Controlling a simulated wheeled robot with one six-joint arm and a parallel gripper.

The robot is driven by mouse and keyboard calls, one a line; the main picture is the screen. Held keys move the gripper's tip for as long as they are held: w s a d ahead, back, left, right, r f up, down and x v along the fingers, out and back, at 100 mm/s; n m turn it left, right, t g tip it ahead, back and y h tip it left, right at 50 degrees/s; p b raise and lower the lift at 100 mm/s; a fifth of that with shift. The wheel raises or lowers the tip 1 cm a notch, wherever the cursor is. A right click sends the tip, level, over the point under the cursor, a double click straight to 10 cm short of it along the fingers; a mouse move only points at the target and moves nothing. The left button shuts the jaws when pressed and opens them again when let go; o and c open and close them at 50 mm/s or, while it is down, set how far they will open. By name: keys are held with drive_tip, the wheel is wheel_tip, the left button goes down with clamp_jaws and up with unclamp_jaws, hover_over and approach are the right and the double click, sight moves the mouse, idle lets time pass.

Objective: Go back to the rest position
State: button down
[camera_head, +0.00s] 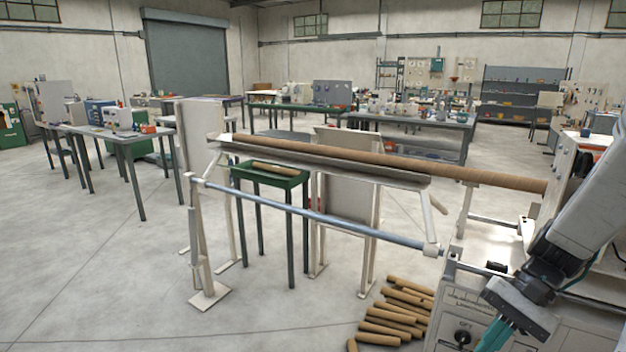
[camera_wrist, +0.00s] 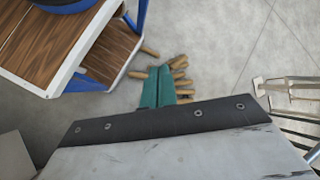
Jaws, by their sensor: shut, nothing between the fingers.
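My gripper (camera_head: 494,336) shows at the lower right of the head view, its teal fingers pointing down in front of the winder's pale machine body (camera_head: 470,318). In the wrist view the two teal fingers (camera_wrist: 157,86) lie side by side, shut and empty. Behind them, on the floor, lies a loose pile of brown cardboard tubes (camera_wrist: 180,75). The same pile shows in the head view (camera_head: 397,313), to the left of the machine's foot. My gripper is above the floor and apart from the tubes.
A long brown tube (camera_head: 390,164) lies along the winder's trough, above a steel bar (camera_head: 310,213). A green tray table (camera_head: 270,178) holds short tubes. In the wrist view, a wood-topped cart (camera_wrist: 50,45) with blue legs stands at upper left. Open floor (camera_head: 100,270) lies to the left.

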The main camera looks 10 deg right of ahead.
drive_tip(key=s+a+r+n+t+h, duration=0.1)
drive_tip(key=s+a+r+n+h, duration=0.2)
drive_tip(key=a+r+n+h, duration=0.1)
drive_tip(key=s+a+r+n+t+h, duration=0.2)
drive_tip(key=s+a+r+n+h, duration=0.1)
drive_tip(key=a+r, duration=0.4)
wheel_tip(320, 180, up, 3)
drive_tip(key=shift+s+f+n+h, duration=0.2)
drive_tip(key=shift+s+n+h, duration=0.2)
drive_tip(key=shift+s+n, duration=0.3)
